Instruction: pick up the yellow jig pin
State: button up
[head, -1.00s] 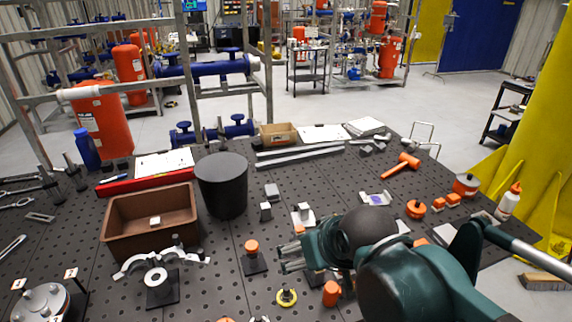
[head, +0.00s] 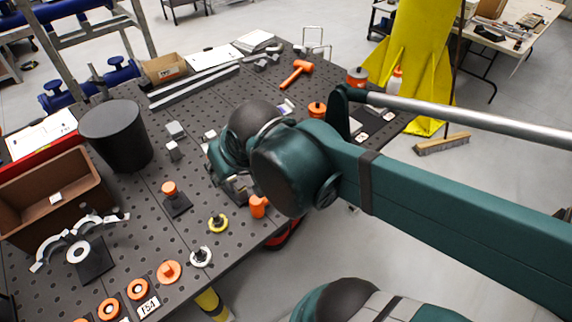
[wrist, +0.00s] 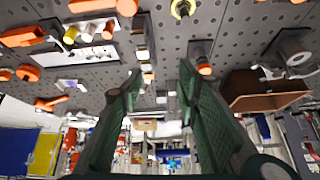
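A yellow round flanged piece with a dark centre (head: 217,222), which looks like the yellow jig pin, stands on the perforated table near its front edge. It also shows cut off at the top edge of the wrist view (wrist: 183,9). A small yellow cylinder (wrist: 70,35) lies beside orange ones on a pale plate there; I cannot tell if it is a pin. My gripper (wrist: 159,72) is open and empty, its two green fingers spread apart. In the head view my arm's wrist hides most of the fingers, above and right of the yellow flanged piece.
An orange cylinder (head: 258,206) stands close right of the yellow piece, and a white ring piece (head: 201,257) lies below it. An orange knob on a dark base (head: 169,188) stands to the left. A black bin (head: 117,137) and brown bin (head: 88,180) stand further left.

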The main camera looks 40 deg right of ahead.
jog(key=w+d+f+m+g+h+p, duration=0.2)
jog(key=d+f+m, duration=0.4)
jog(key=d+m, duration=0.3)
jog(key=w+d+f+m+g+h+p, duration=0.2)
jog(key=w+d+f+m+g, duration=0.2)
jog(key=d+m, duration=0.5)
jog(key=shift+d+f+g+p, duration=0.35)
jog(key=shift+d+f+g, duration=0.35)
jog(key=shift+d+f, duration=0.75)
jog(key=shift+d+r, duration=0.15)
jog(key=shift+d, duration=0.15)
jog(key=shift+x, duration=1.2)
jog(key=shift+b+x, duration=0.35)
jog(key=shift+x, duration=2.2)
jog(key=shift+w+d, duration=0.1)
jog(key=c, duration=1)
